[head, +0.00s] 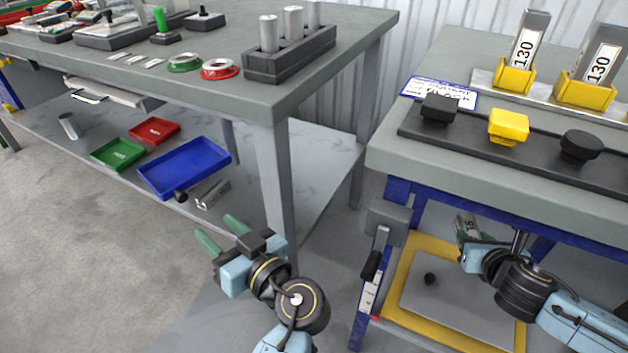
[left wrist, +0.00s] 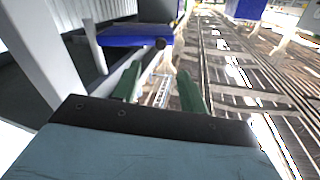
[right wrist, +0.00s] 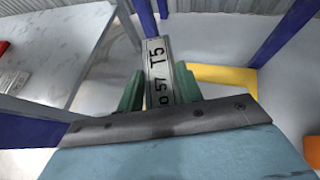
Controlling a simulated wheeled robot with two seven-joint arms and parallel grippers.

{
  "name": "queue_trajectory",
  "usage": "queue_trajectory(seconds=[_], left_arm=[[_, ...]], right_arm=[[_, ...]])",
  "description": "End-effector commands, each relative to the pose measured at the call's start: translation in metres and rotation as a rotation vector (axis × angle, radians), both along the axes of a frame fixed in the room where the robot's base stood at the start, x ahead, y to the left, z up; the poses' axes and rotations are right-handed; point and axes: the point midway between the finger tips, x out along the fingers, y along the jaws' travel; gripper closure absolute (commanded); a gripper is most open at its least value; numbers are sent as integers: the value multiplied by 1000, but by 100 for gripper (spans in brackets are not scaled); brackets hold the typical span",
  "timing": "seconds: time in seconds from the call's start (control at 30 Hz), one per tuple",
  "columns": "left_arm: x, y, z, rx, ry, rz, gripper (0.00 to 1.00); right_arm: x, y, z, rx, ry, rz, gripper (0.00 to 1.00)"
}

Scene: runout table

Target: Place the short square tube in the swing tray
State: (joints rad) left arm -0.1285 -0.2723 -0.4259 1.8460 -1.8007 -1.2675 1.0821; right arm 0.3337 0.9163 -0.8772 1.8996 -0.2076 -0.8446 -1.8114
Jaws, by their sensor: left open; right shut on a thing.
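In the head view my right gripper (head: 468,232) is low, beside the right table's underside. A blue tray (head: 185,166) with a dark knob at its front, which looks like the swing tray, is under the left table and appears empty. It also shows in the left wrist view (left wrist: 130,36). My left gripper (head: 220,234) is open and empty, apart from the tray, to its lower right.
Red (head: 154,131) and green (head: 117,153) trays lie beside the blue tray. A metal bracket (head: 211,195) is by its front corner. The left table's leg (head: 277,190) stands behind my left gripper.

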Motion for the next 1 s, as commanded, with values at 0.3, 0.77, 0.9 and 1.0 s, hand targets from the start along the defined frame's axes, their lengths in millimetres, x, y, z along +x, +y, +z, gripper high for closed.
queue_trajectory(seconds=[0.3,0.77,0.9,1.0], left_arm=[[38,50,0,4,0,-1,57],[66,87,-1,2,4,-3,57],[66,87,0,2,5,-3,57],[66,87,-1,2,5,-3,60]], right_arm=[[0,0,-10,0,-1,0,90],[0,0,-15,-1,-1,0,90],[0,0,-15,-1,-1,0,90],[0,0,-15,-1,-1,0,90]])
